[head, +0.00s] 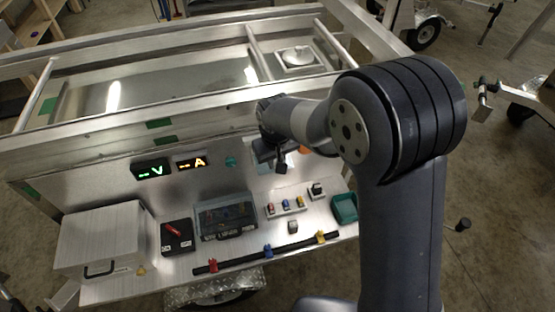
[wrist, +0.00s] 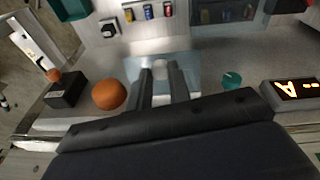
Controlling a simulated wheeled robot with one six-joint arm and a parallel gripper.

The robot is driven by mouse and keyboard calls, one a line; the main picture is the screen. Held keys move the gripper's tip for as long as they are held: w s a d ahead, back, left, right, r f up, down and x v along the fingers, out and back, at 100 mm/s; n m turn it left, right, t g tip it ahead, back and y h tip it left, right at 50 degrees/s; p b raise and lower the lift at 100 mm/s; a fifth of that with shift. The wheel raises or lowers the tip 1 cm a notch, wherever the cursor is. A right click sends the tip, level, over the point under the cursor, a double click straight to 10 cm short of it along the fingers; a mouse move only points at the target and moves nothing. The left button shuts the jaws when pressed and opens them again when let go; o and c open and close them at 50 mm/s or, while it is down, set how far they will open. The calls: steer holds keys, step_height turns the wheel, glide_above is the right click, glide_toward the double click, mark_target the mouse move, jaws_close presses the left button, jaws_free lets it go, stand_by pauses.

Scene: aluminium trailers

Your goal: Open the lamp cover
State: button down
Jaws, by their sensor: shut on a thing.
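A pale bluish plate (wrist: 190,66), which looks like the lamp cover, is on the front panel behind my fingers. In the head view the cover (head: 263,166) is mostly hidden behind my gripper (head: 281,163). In the wrist view my gripper (wrist: 161,72) has its two grey fingers on either side of a small pale piece at the cover and is shut on it. An orange dome (wrist: 108,95) sits just left of the fingers. It shows as a small orange patch (head: 305,150) in the head view. How far the cover stands open cannot be told.
A teal knob (wrist: 232,80) and an amber display (wrist: 292,90) are right of my fingers; a black box (wrist: 65,92) is at left. The shelf holds colored switches (head: 286,206), a teal tray (head: 344,208) and a clear-lidded box (head: 226,216). An aluminium rail (head: 150,117) runs above the panel.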

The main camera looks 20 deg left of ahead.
steer(key=shift+w+a+r+g, duration=0.1)
steer(key=shift+w+r+g, duration=0.1)
steer(key=shift+r+g, duration=0.15)
stand_by(0.3)
steer(key=c, duration=1.3)
jaws_free()
steer(key=shift+f, duration=0.1)
step_height(320, 180, up, 11)
steer(key=s+b, duration=0.1)
steer(key=b, duration=0.1)
steer(key=shift+s, duration=0.2)
steer(key=shift+f, duration=0.2)
steer(key=f, duration=0.3)
steer(key=f+p, duration=0.1)
steer(key=f, duration=0.2)
steer(key=w+f+p, duration=0.1)
steer(key=f, duration=0.3)
steer(key=shift+w+f, duration=0.1)
steer(key=shift+f, duration=0.3)
